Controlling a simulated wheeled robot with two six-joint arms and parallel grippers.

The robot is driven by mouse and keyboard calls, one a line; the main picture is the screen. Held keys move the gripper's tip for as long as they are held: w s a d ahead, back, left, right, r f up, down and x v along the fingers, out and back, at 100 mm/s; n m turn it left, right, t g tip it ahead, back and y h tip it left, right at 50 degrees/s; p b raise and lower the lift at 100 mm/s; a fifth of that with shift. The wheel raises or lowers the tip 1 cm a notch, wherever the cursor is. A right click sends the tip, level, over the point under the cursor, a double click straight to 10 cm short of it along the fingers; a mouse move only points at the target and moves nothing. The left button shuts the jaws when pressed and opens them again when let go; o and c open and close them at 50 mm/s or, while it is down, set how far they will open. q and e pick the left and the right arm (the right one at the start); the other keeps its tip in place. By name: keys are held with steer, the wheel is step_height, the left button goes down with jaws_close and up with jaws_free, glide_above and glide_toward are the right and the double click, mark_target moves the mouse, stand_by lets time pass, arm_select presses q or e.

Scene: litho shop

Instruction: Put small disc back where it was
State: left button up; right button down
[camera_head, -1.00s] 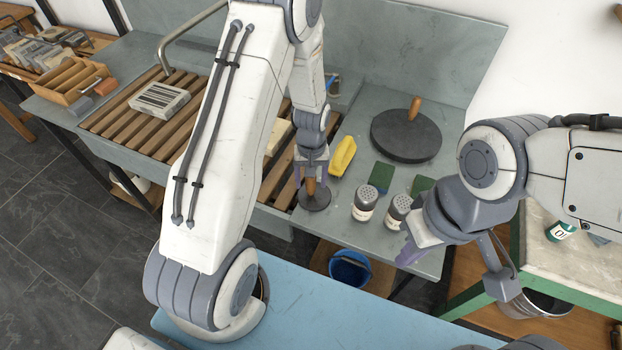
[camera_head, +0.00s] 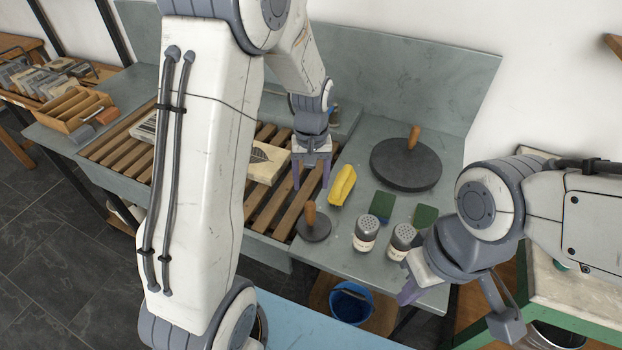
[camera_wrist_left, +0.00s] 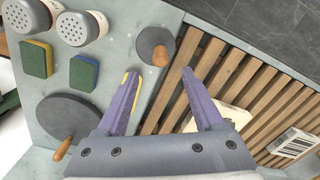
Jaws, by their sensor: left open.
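The small disc (camera_head: 314,227) is dark grey with an upright wooden handle. It rests flat on the grey counter beside the right end of the wooden slats, left of the shakers. The left wrist view shows it too (camera_wrist_left: 152,42), beyond my fingertips. My left gripper (camera_head: 311,182) is open and empty, above and behind the disc and apart from it; its two purple fingers also show in the left wrist view (camera_wrist_left: 160,76). My right gripper (camera_head: 408,290) is at the counter's front edge, near the shakers. Its finger gap is not clear.
A large disc (camera_head: 390,172) with a handle lies at the back right. A yellow object (camera_head: 342,186), green sponges (camera_head: 381,206) and two shakers (camera_head: 366,234) stand nearby. A carved block (camera_head: 266,162) lies on the slatted rack (camera_head: 256,196). A blue bucket (camera_head: 351,303) is below.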

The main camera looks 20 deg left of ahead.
arm_select(q)
steer(key=s+d+r+m, duration=0.5)
steer(key=s+d+r, duration=0.15)
steer(key=d, duration=0.35)
steer(key=s+d+r+m, duration=0.1)
steer(key=s+d+m, duration=0.1)
steer(key=s, duration=0.6)
steer(key=s+d+r+m+h, duration=0.1)
steer(key=s+d+r+m, duration=0.1)
steer(key=s+m, duration=0.3)
steer(key=s, duration=0.3)
steer(key=shift+s+d, duration=0.35)
steer(key=shift+d, duration=0.05)
